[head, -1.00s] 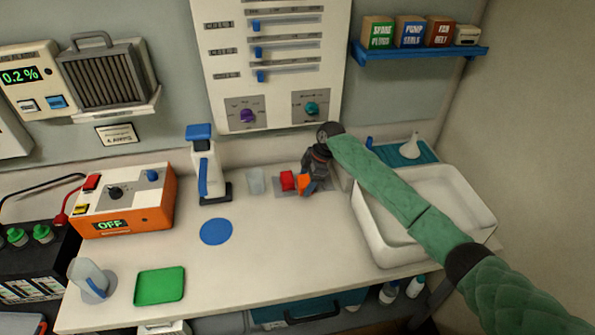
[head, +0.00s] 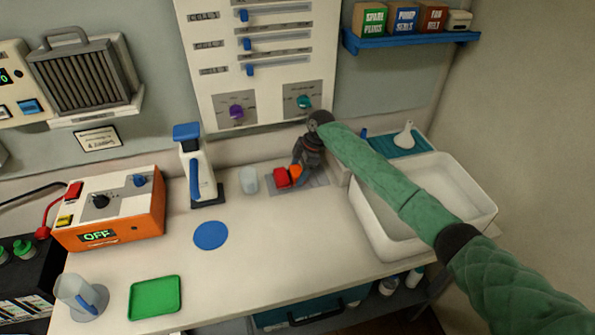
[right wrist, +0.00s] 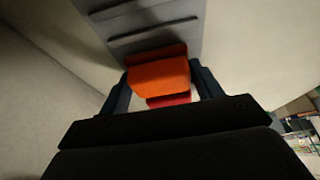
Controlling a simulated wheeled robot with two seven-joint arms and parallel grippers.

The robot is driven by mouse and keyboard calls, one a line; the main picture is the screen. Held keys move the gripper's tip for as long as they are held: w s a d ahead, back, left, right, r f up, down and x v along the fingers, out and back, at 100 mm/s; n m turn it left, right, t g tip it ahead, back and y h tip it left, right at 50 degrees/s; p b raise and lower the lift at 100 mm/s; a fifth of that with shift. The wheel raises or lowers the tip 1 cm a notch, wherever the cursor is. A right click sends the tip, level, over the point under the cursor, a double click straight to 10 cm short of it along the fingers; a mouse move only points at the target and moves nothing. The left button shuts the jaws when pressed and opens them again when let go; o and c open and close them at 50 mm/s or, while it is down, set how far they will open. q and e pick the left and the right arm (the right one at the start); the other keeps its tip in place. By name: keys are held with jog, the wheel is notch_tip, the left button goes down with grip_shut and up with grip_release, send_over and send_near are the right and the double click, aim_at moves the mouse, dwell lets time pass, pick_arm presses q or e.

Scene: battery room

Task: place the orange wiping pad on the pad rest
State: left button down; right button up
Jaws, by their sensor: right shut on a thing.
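The orange wiping pad (head: 296,171) is between the fingers of my right gripper (head: 298,168), over or on a grey plate (head: 318,180) at the back of the counter. In the right wrist view the orange pad (right wrist: 158,77) sits between the two dark fingers of the right gripper (right wrist: 163,86), which is shut on it. A red block (head: 281,177) is just left of the pad; red (right wrist: 168,99) also shows beyond it in the wrist view. The grey plate (right wrist: 150,22) has raised ridges. I cannot tell which surface is the pad rest. My left gripper is out of view.
A clear cup (head: 249,180) and a white-blue bottle (head: 197,172) stand left of the plate. A white basin (head: 375,225) is at right. A blue disc (head: 210,235) and green tray (head: 155,296) lie in front. The middle counter is clear.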

jog(key=shift+f, duration=0.2)
jog(key=shift+s, duration=0.25)
jog(key=o, duration=0.6)
jog(key=shift+f, duration=0.1)
jog(key=shift+c, duration=0.2)
jog(key=o, duration=0.3)
jog(key=shift+f, duration=0.1)
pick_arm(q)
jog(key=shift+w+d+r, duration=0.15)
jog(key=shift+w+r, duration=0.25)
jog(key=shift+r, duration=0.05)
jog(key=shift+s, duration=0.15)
